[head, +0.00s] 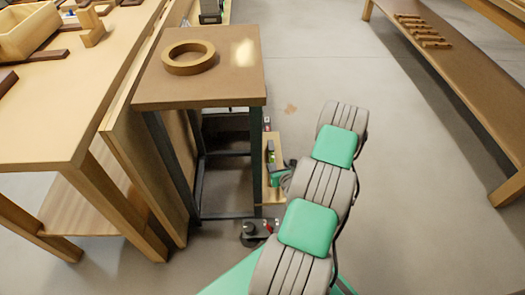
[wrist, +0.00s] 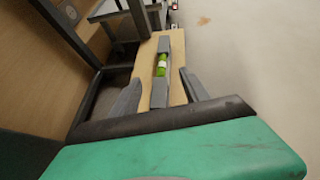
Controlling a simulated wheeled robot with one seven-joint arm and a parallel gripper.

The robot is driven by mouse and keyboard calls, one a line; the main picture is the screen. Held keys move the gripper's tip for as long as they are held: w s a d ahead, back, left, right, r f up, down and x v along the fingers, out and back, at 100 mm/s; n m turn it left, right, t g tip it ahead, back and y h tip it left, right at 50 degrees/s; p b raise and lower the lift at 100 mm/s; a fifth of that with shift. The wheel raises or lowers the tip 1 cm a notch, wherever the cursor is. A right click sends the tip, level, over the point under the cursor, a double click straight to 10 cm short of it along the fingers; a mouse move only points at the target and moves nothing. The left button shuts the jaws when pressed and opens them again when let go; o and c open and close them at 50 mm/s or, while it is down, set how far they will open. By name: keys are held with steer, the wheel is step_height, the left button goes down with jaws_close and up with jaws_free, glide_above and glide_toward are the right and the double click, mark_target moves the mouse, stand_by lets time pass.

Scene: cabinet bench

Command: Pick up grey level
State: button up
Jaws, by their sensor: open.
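The grey level (wrist: 164,45) has a bright green vial and lies lengthwise on a narrow wooden board (wrist: 178,95). In the wrist view my gripper (wrist: 160,76) is open, with one grey finger on each side of the level's near part. I cannot tell how far the fingers are above the board. In the head view the level (head: 270,150) shows small beside the wooden stand, and my arm partly hides the near area. My gripper (head: 281,178) is just at its near end there.
A square wooden stand (head: 200,92) with dark legs is left of the board, with a wooden ring (head: 188,58) on top. A long workbench (head: 85,100) is further left. A low bench (head: 450,70) stands at the right. Open floor lies between.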

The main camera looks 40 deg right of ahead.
mark_target(272, 157)
steer(key=b+x, duration=0.3)
steer(key=x, duration=0.5)
steer(key=shift+d, duration=0.1)
steer(key=shift+s, duration=0.15)
jaws_close()
steer(key=shift+r, duration=0.1)
